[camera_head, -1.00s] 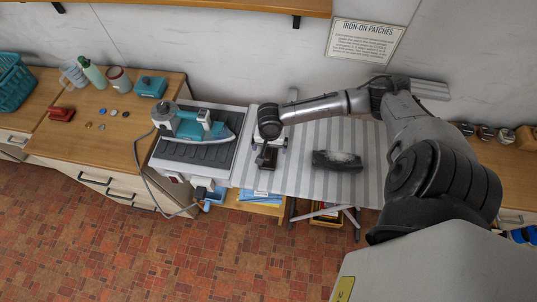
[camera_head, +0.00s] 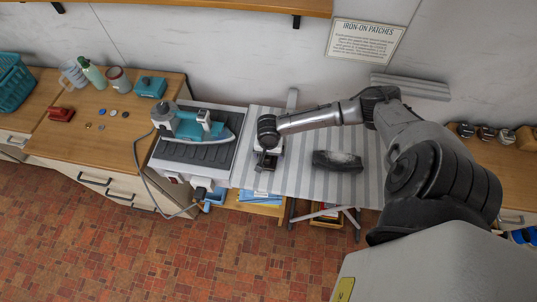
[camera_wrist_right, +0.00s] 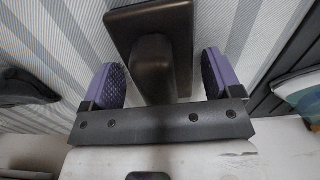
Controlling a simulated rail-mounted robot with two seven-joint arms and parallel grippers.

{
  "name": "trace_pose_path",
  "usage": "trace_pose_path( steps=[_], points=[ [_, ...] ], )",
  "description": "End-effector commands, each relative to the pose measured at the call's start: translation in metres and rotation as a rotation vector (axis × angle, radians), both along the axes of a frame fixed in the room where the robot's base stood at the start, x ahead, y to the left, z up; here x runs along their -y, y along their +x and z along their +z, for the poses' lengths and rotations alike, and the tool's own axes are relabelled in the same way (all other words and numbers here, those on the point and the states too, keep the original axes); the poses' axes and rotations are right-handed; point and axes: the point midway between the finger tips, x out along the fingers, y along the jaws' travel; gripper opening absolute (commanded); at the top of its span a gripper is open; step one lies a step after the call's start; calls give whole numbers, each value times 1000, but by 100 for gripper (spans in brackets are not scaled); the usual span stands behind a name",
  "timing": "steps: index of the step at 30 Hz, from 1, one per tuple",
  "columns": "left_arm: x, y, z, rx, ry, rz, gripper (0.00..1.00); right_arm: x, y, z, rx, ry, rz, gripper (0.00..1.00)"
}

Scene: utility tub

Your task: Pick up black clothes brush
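The black clothes brush (camera_head: 265,167) lies on the striped ironing board (camera_head: 310,185), partly hidden by my right gripper in the head view. In the right wrist view the brush (camera_wrist_right: 153,65) shows as a dark rectangular base with a raised, rounded grip. My right gripper (camera_wrist_right: 163,80) is open, with one purple-padded finger on each side of the grip. A gap shows between the grip and each pad. The gripper also shows over the brush in the head view (camera_head: 268,153). My left gripper is not in view.
A dark bundle with a pale, dusty top (camera_head: 337,161) lies on the board to the right of the brush. A teal iron (camera_head: 197,125) stands on a dark ribbed rest (camera_head: 190,152) to the left. The board's front is clear.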

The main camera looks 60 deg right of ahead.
Motion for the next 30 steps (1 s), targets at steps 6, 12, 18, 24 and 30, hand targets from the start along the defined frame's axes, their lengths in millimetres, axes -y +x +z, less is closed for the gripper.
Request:
trace_pose_path(
  steps=[6, 12, 18, 24, 30],
  points=[
    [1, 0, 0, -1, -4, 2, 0, 0, 0, 0, 0, 0, 0, 63],
    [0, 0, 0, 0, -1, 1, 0, 0, 0, 0, 0, 0, 0, 44],
    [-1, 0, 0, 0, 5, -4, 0, 0, 0, 0, 0, 0, 0, 40],
    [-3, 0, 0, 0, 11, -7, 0, 0, 0, 5, 1, 0, -1, 40],
    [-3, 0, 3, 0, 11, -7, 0, 1, 0, 28, 3, -1, -1, 40]
  ],
)
